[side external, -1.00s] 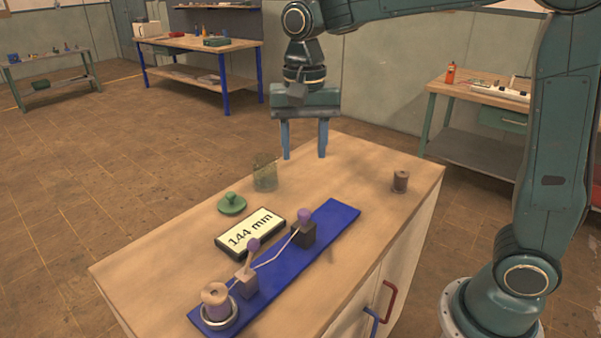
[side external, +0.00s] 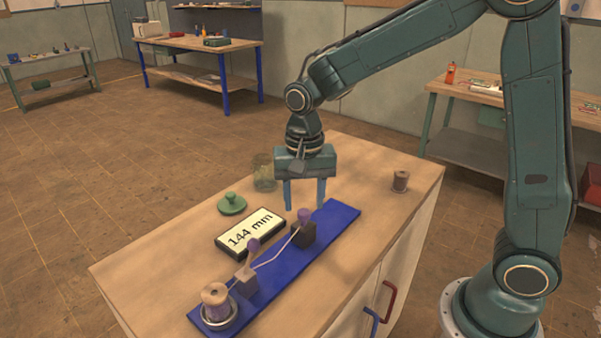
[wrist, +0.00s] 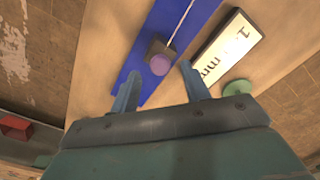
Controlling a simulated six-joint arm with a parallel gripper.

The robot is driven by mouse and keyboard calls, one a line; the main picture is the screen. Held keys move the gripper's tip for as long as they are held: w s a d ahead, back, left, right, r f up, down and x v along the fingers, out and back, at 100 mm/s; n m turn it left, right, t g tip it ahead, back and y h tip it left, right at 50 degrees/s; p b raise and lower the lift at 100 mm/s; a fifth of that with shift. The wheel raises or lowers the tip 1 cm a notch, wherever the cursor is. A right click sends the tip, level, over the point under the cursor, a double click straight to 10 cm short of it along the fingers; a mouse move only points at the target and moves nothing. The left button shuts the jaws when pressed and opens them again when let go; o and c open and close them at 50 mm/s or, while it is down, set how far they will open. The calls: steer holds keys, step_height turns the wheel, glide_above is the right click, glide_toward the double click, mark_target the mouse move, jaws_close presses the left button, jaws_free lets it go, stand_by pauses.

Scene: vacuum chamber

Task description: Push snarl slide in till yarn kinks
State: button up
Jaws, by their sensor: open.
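The blue base (side external: 285,264) lies along the bench top. A spool (side external: 215,296) sits in a round holder at the base's near end. My gripper (side external: 305,205) is open and empty, above and behind the dark block. In the wrist view the purple knob (wrist: 160,64) shows between and beyond my fingertips (wrist: 158,84).
A display (side external: 250,232) reading "144 mm" lies beside the base. A green lid (side external: 232,204) and a glass jar (side external: 264,172) are behind it. The front left of the bench is clear.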

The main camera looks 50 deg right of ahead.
mark_target(304, 227)
steer(key=shift+f, duration=1.15)
jaws_close()
